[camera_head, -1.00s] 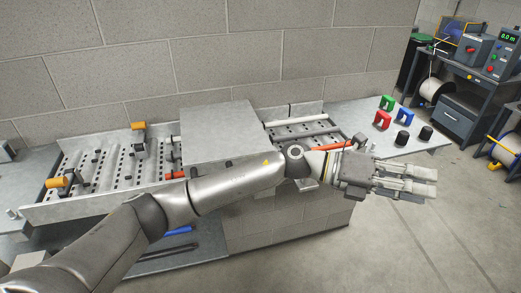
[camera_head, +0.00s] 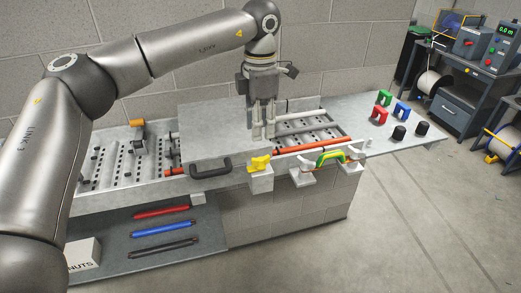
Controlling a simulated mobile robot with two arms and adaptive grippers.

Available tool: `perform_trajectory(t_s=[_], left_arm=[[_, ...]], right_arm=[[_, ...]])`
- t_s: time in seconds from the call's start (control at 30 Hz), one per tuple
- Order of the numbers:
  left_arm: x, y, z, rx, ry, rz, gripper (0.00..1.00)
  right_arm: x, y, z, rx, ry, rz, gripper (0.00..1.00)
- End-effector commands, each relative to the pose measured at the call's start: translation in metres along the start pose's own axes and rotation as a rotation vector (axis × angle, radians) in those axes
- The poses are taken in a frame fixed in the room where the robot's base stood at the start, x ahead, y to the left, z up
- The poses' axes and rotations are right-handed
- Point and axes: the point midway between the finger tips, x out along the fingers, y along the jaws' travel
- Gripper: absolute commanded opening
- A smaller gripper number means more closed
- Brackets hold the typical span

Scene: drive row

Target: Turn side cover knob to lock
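The side cover is a flat grey plate (camera_head: 215,130) lying over the middle of the metal bed, with a black handle (camera_head: 211,169) on its front edge. A yellow knob (camera_head: 260,163) sits on a light block at the front, just right of the handle. I cannot tell its exact turn angle. My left gripper (camera_head: 263,132) points down over the right edge of the cover, behind and above the knob and apart from it. Its two fingers show a narrow gap with nothing seen between them. My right gripper is not in view.
A green and yellow curved handle (camera_head: 330,158) sits right of the knob, in front of a red-orange rod (camera_head: 312,146). Coloured blocks (camera_head: 380,115) and black knobs (camera_head: 399,132) stand on the right shelf. Red, blue and black bars (camera_head: 163,229) lie on the lower shelf.

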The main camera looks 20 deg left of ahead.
Motion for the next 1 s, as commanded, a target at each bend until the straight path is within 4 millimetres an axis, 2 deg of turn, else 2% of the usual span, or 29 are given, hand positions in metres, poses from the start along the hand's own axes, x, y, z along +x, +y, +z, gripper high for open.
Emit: perform_trajectory(t_s=[0.1, 0.3, 0.5, 0.87, 1.0], left_arm=[[0.02, -0.001, -0.001, 0.0, 0.004, -0.004, 0.33], [0.057, -0.001, -0.001, 0.001, 0.002, -0.004, 0.33], [0.081, -0.001, 0.0, 0.001, 0.0, -0.003, 0.33], [0.087, -0.001, 0.001, 0.001, -0.003, -0.002, 0.33], [0.087, -0.001, 0.001, 0.001, -0.003, -0.002, 0.15]], right_arm=[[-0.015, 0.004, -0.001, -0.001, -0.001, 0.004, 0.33], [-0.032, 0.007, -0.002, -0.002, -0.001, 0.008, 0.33], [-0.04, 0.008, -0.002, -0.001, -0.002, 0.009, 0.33], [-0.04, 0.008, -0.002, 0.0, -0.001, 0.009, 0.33], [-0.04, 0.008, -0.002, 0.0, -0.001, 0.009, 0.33]])
